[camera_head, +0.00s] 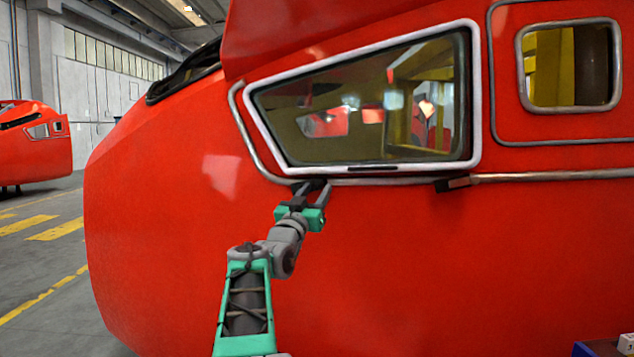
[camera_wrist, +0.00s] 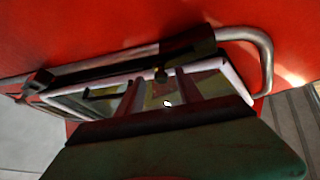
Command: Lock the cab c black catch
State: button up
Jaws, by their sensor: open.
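The red cab (camera_head: 380,260) has a large window in a pale frame (camera_head: 478,90), with a grey rail (camera_head: 550,177) running below it. My gripper (camera_head: 311,184) is just under the window's lower left corner, at the rail. In the wrist view my gripper (camera_wrist: 158,80) has its two fingers apart. A dark catch (camera_wrist: 190,44) sits on the rail just beyond the fingertips, with a small dark knob (camera_wrist: 161,75) between them. A second dark catch (camera_head: 455,184) is on the rail further right; I cannot tell which is the task's. Contact is unclear.
A smaller window (camera_head: 520,70) is at the upper right. Another red cab (camera_head: 35,150) stands far left on the hall floor. A blue item with a pale box (camera_head: 626,344) shows at the lower right corner. The floor left of the cab is clear.

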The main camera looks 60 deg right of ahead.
jog(key=shift+d+r, duration=0.25)
jog(key=shift+d, duration=0.45)
jog(key=shift+c, duration=0.4)
jog(key=shift+w, duration=0.1)
grip_shut()
